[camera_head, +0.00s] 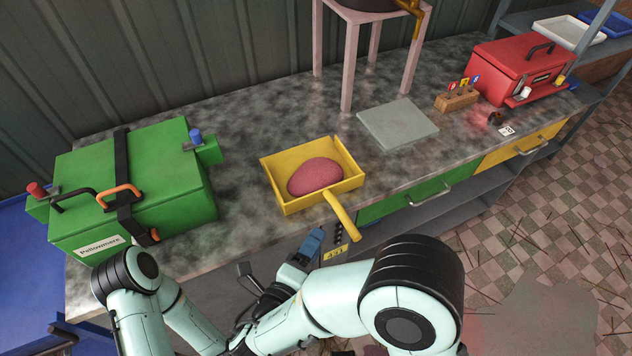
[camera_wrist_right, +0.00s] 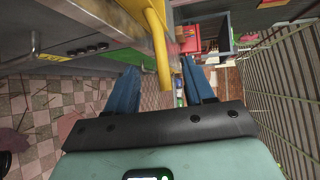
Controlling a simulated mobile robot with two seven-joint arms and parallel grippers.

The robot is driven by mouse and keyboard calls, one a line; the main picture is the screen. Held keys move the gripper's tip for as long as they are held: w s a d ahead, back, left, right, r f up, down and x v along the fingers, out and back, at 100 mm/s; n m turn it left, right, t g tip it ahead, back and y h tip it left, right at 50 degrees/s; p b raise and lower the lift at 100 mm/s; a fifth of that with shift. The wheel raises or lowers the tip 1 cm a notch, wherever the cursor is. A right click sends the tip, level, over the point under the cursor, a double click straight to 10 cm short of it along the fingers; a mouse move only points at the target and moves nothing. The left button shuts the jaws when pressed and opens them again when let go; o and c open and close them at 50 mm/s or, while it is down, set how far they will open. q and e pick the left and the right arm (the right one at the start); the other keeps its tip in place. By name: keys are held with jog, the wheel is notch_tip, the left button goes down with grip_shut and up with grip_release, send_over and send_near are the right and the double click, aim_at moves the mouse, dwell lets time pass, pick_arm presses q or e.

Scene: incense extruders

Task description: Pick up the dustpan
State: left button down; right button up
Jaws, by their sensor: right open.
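The yellow dustpan (camera_head: 275,190) sits on the grey counter with a pink lump (camera_head: 316,176) in its pan. Its handle (camera_head: 341,215) points out past the counter's front edge. My right gripper (camera_head: 312,243) is open, just in front of the counter, below and left of the handle in the head view. In the right wrist view the yellow handle (camera_wrist_right: 157,45) comes down from the top, and its end appears between the spread blue fingers of my right gripper (camera_wrist_right: 159,66). Whether they touch the handle cannot be told. My left arm shows at lower left; its gripper does not show.
A green box (camera_head: 140,180) stands left of the dustpan. A grey slab (camera_head: 398,123), a stool (camera_head: 347,60), a wooden block (camera_head: 456,100) and a red box (camera_head: 515,68) stand to the right. Drawer handles (camera_head: 430,194) stick out from the counter front.

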aim_at(338, 215)
jog(key=x, duration=0.8)
jog(key=d+x, duration=0.1)
jog(key=x, duration=0.3)
jog(key=shift+s+f, duration=0.2)
jog(key=shift+s, duration=0.15)
jog(key=shift+w+d, duration=0.1)
jog(key=shift+w, duration=0.2)
jog(key=shift+c, duration=0.3)
grip_shut()
